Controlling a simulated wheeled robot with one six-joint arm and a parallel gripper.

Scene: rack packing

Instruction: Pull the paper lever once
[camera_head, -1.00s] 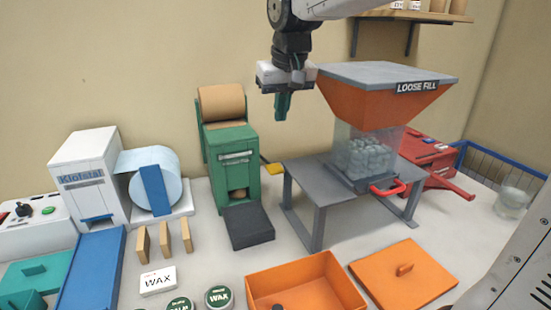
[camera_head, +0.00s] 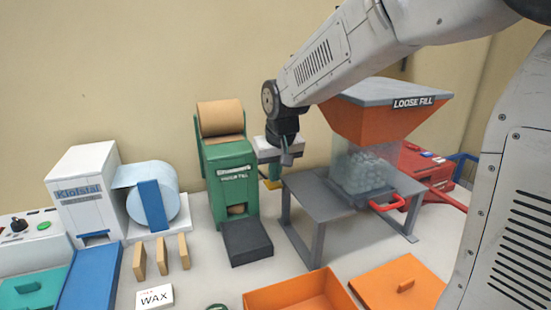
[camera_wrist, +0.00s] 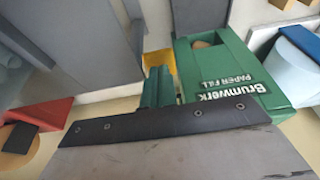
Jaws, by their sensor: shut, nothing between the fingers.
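The green paper-fill machine (camera_head: 228,180) stands near the back wall with a brown paper roll (camera_head: 221,118) on top. Its yellow lever (camera_head: 271,184) sticks out from its right side, partly hidden by my gripper. My gripper (camera_head: 276,172) points down just right of the machine, with its fingers shut and empty. In the wrist view, the green fingers (camera_wrist: 157,88) overlap the yellow lever (camera_wrist: 160,66), beside the machine labelled Brumwerk Paper Fill (camera_wrist: 235,85). I cannot tell whether the fingers touch the lever.
The grey stand (camera_head: 315,205) under the orange loose-fill hopper (camera_head: 375,122) is close to the right of my gripper. A dark tray (camera_head: 246,243) lies before the machine. A blue-white roll dispenser (camera_head: 85,195) stands left. An orange box (camera_head: 330,290) is in front.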

